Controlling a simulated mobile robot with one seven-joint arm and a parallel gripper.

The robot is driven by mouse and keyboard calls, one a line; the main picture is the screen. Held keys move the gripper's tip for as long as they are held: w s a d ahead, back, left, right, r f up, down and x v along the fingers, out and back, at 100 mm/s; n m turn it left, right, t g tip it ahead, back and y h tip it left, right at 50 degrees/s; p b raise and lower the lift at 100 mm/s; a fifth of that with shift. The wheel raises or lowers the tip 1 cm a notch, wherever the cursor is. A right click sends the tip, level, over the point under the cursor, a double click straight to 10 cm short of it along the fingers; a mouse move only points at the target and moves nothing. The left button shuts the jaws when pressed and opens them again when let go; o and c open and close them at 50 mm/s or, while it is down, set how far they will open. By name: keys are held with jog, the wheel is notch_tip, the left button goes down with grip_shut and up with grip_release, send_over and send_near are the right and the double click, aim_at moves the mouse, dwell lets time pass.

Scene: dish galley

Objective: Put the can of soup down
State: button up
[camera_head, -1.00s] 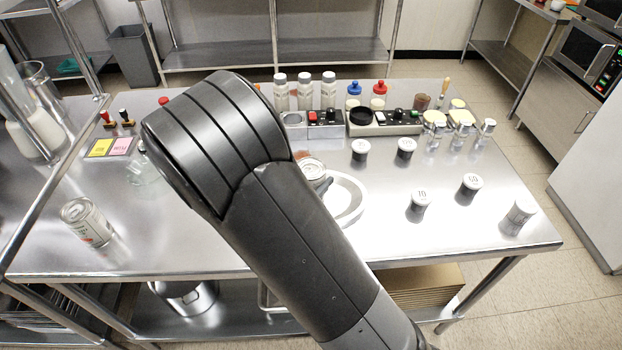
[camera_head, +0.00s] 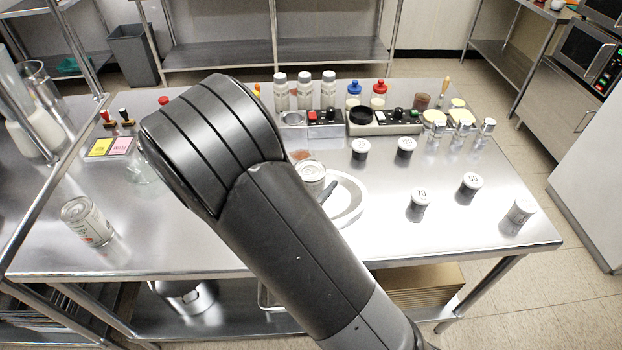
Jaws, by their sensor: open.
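A metal can (camera_head: 310,174) shows its round lid just right of my arm, beside a white round plate or ring (camera_head: 350,204). My arm hides its lower part, and I cannot tell what it rests on. Another can with a pale label (camera_head: 87,222) stands on the steel table at the left; I cannot read which one is soup. My gripper is mostly hidden behind my arm; a dark finger (camera_head: 328,191) shows beside the middle can. The gripper is open; whether it touches the can is hidden.
On the steel table (camera_head: 180,240), black-and-white numbered canisters (camera_head: 418,204) stand at the right. Bottles (camera_head: 304,92) and control boxes (camera_head: 384,122) line the back. Yellow and pink pads (camera_head: 110,147) lie at left. The table's front left is mostly clear.

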jog(key=v, duration=1.2)
jog(key=shift+r, duration=0.1)
